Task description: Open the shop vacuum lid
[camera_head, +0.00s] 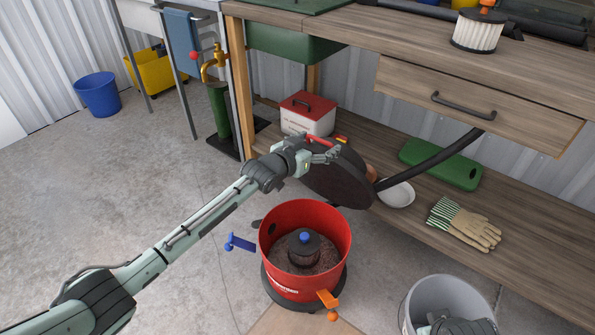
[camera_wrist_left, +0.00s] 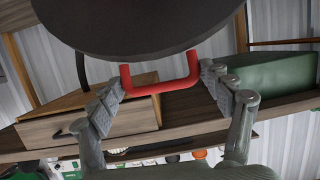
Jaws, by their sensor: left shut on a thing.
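The shop vacuum's red drum (camera_head: 284,262) stands on the floor with its top open. A black float cage with a blue knob (camera_head: 304,240) shows inside it. The dark round lid (camera_head: 338,182) is off the drum, tilted steeply behind and above it, with a black hose attached. My left gripper (camera_head: 328,149) is shut on the lid's red handle (camera_head: 318,141). In the left wrist view the red handle (camera_wrist_left: 160,86) sits between the two fingers, below the lid's dark disc (camera_wrist_left: 135,22). A blue latch (camera_head: 240,243) and an orange latch (camera_head: 328,300) hang outward from the drum.
A wooden workbench (camera_head: 340,35) with a drawer and lower shelf stands behind the drum. A grey bucket (camera_head: 420,290) stands at front right. The floor at left is mostly clear.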

